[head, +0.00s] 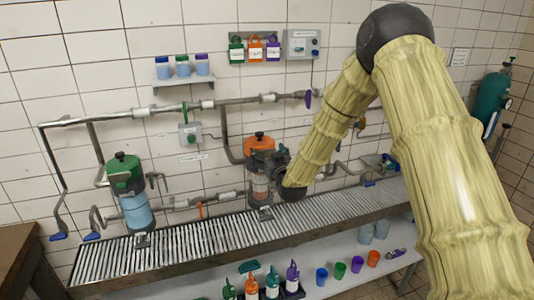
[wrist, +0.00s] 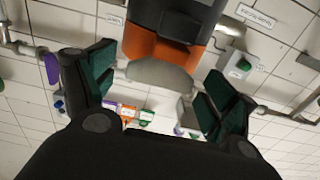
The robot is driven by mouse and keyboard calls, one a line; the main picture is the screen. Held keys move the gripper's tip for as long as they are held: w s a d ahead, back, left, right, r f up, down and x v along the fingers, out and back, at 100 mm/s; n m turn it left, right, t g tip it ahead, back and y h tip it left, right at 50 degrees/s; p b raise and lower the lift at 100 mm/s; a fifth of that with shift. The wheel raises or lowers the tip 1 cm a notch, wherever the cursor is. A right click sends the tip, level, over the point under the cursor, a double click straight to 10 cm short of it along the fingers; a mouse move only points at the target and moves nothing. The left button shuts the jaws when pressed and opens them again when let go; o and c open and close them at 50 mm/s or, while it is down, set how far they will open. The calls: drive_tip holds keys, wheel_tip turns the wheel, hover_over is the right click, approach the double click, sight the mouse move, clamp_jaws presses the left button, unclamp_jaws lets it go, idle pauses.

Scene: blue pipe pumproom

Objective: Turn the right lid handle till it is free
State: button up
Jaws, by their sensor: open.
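The right vessel has an orange lid (head: 258,141) and stands at the back of the slatted bench in the head view. In the wrist view its orange part (wrist: 172,46) shows at the top, with a grey rounded piece (wrist: 160,76) that looks like its handle. My gripper (wrist: 157,88) is open, with one dark green-padded finger on each side of that grey piece. I see no finger touching it. In the head view my gripper and wrist partly cover the right vessel, so the fingertips are hard to make out.
A left vessel with a green lid (head: 123,168) stands on the slatted bench (head: 210,245). Grey pipes (head: 145,112) run along the tiled wall behind. A small shelf (head: 183,82) holds several jars. Bottles and cups stand on the lower shelf (head: 340,290).

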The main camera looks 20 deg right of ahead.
drive_tip(key=shift+c, duration=0.4)
drive_tip(key=c, duration=0.9)
drive_tip(key=shift+c, duration=0.2)
drive_tip(key=shift+b, duration=0.35)
drive_tip(key=shift+d+n+y+b, duration=0.1)
drive_tip(key=shift+n+y+b, duration=0.45)
drive_tip(key=shift+y, duration=0.25)
drive_tip(key=shift+d+n+g+y+b, duration=0.1)
drive_tip(key=shift+n+g+y+b, duration=0.2)
drive_tip(key=shift+n+y+b, duration=0.7)
drive_tip(key=shift+y, duration=0.5)
drive_tip(key=o, duration=1)
